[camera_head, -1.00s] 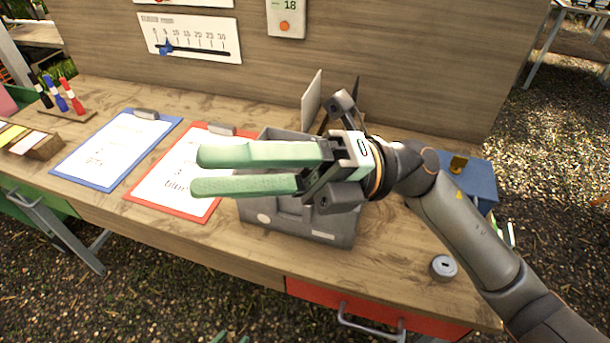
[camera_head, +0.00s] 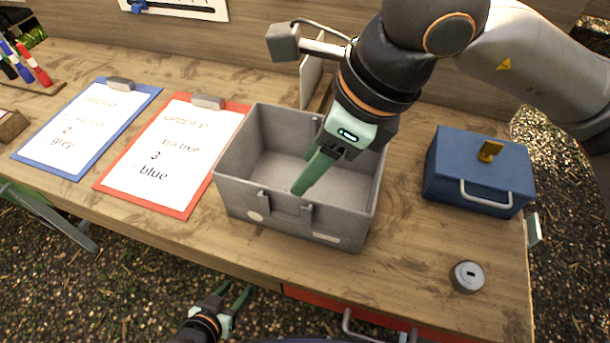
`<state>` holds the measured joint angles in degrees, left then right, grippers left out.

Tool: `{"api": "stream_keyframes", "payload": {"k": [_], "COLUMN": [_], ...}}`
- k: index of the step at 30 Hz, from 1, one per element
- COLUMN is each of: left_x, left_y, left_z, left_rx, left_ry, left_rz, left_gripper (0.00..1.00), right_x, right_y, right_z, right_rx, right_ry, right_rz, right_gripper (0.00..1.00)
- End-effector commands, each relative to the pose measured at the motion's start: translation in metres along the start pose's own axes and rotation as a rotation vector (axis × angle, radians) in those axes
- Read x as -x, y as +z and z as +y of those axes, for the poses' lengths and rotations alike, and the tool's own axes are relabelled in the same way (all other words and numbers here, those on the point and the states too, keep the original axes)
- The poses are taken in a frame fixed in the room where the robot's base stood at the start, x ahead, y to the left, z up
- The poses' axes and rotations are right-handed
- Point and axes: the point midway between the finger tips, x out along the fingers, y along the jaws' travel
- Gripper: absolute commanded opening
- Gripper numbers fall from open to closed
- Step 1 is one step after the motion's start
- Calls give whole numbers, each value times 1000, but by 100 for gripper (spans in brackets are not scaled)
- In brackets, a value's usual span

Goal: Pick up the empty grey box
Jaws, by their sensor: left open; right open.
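The grey box (camera_head: 240,200) stands open and empty on the wooden table, with a handle (camera_head: 287,205) on its front wall. My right gripper (camera_head: 303,182) points down over the box's opening, its green fingers overlapping the inside near the front wall. The fingers line up in this view, so the gap between them is hidden, and I cannot tell whether they touch the box. The gripper and wrist hide part of the box's right rear. My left gripper (camera_head: 235,292) is low, in front of the table's front edge, with its green fingers apart and nothing between them.
A blue box (camera_head: 480,175) with a yellow latch stands to the right. A round grey puck (camera_head: 467,276) lies near the front right. Red (camera_head: 180,155) and blue (camera_head: 88,130) clipboards lie left of the grey box. Bare tabletop separates the two boxes.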

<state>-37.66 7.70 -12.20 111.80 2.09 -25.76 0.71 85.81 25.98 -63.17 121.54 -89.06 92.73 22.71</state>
Motion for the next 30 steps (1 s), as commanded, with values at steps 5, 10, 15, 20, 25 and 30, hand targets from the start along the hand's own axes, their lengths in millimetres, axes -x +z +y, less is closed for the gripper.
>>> {"api": "stream_keyframes", "payload": {"k": [5,10,15,20,25,30], "left_x": [2,3,6,6,5,5], "left_y": [3,2,-2,-2,-1,-1], "left_z": [1,1,0,-2,-3,-3], "left_rx": [1,0,0,0,0,0], "left_ry": [1,1,-2,-6,-8,-8], "left_rz": [-6,-6,-1,1,1,1], "left_gripper": [50,50,50,50,50,50], "right_x": [-26,-37,-62,-81,-84,-84], "right_y": [0,0,1,0,1,1], "right_z": [1,2,3,3,3,3], "right_rx": [0,0,0,1,2,1], "right_ry": [4,5,6,5,4,4], "right_rz": [1,-1,1,-1,-3,-3], "right_gripper": [51,51,51,51,51,43]}}
